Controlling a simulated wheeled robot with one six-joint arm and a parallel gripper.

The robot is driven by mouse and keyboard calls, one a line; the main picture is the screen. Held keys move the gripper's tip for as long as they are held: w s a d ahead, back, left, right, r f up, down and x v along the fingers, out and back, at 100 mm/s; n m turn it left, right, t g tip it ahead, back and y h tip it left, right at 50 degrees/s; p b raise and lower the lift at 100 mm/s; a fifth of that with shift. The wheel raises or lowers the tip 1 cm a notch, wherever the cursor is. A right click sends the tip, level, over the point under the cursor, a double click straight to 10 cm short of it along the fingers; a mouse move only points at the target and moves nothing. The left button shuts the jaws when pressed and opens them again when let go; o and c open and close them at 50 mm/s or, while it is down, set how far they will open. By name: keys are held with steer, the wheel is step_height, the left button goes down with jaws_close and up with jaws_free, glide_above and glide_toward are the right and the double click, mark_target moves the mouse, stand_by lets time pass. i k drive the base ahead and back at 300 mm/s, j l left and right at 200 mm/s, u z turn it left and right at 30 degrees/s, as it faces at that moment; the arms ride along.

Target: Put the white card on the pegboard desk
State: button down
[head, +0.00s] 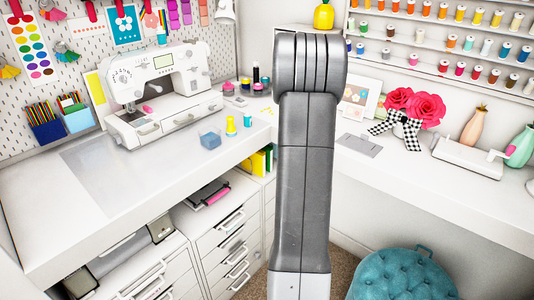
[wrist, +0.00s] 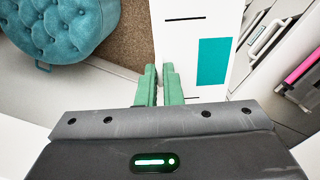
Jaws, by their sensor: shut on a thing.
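The white card (wrist: 177,45), with a teal rectangle and a thin dark line on it, shows in the wrist view. My gripper (wrist: 159,80) has green fingers shut on the card near its left edge. The card extends up and to the right from the fingers. The pegboard desk (head: 40,222) is the white desk on the left in the head view, below the pegboard (head: 50,102). My gripper and the card are not visible in the head view, where my grey arm fills the middle.
A sewing machine (head: 165,80), a small blue box (head: 210,139) and yellow spools stand on the pegboard desk. Its front left has free room around a pale mat (head: 105,170). A teal stool (head: 402,275) stands at the lower right; it also shows in the wrist view (wrist: 60,30).

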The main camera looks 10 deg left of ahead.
mark_target(72, 204)
steer(key=l+u, duration=0.1)
steer(key=u, duration=0.85)
steer(key=l+u, duration=0.15)
steer(key=u, duration=0.75)
steer(key=k+u, duration=0.1)
steer(key=u, duration=0.4)
